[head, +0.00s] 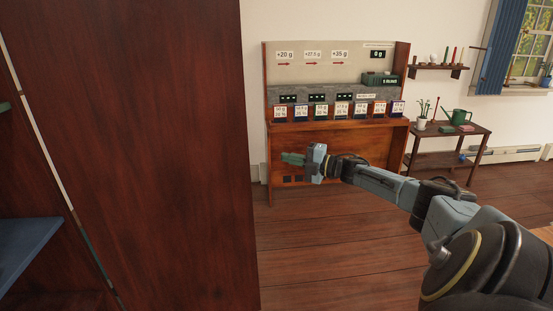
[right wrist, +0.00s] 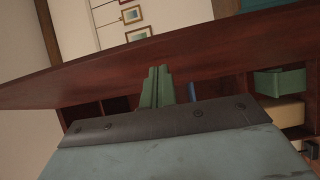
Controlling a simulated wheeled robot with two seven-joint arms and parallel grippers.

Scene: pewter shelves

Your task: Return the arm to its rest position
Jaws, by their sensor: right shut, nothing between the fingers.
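My right arm reaches in from the lower right of the head view. Its gripper (head: 292,159) has green fingers that are closed together with nothing between them. The gripper points left, in front of the lower part of the wooden stand. In the right wrist view the closed green fingers (right wrist: 157,87) show over a dark red-brown wooden panel (right wrist: 215,52). My left gripper is not in view.
A large dark wooden panel (head: 130,150) fills the left of the head view, with a blue shelf (head: 25,250) at its edge. The wooden stand (head: 335,150) holds several labelled blocks. A side table (head: 450,131) with a watering can (head: 458,117) stands right. Wooden floor (head: 330,260) lies open between.

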